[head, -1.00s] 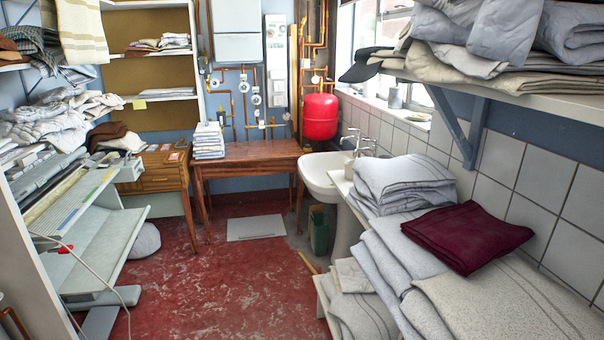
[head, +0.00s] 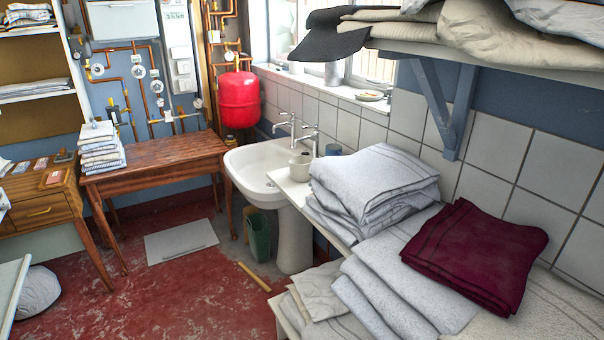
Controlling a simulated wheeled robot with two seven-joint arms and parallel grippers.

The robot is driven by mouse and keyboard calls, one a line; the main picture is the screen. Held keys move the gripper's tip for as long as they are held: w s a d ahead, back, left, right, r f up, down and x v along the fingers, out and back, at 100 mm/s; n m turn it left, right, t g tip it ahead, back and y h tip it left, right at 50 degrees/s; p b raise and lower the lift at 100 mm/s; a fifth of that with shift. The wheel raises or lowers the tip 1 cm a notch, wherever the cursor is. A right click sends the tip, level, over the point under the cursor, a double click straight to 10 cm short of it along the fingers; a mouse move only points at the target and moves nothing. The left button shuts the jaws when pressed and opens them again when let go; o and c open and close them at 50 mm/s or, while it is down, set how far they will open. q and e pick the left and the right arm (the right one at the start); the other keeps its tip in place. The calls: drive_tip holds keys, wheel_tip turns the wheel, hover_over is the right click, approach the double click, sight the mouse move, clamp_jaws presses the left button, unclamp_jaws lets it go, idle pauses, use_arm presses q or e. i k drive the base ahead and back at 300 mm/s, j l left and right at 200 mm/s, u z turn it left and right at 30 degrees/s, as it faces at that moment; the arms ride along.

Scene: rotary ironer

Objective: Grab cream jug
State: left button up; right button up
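A small cream-coloured vessel (head: 301,167), which looks like the cream jug, stands upright on the narrow white ledge (head: 288,188) beside the sink. It is just left of a stack of folded grey-white towels (head: 372,188). It is small in view, and I cannot make out a handle or spout clearly. Neither of my grippers shows in the head view.
The white pedestal sink (head: 258,163) with two taps (head: 288,122) is left of the vessel. A small blue-grey item (head: 333,149) stands behind it. A maroon folded cloth (head: 475,250) lies at the right. A bracketed shelf (head: 500,62) overhangs the right side.

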sight(299, 165)
drive_tip(key=j+z, duration=0.25)
drive_tip(key=j, duration=0.6)
drive_tip(key=j+z, duration=0.25)
drive_tip(key=j, duration=0.6)
drive_tip(key=i+j+z, duration=0.15)
drive_tip(key=z, duration=0.3)
drive_tip(key=i+j+z, duration=0.25)
drive_tip(key=z, duration=0.25)
drive_tip(key=i+j, duration=0.05)
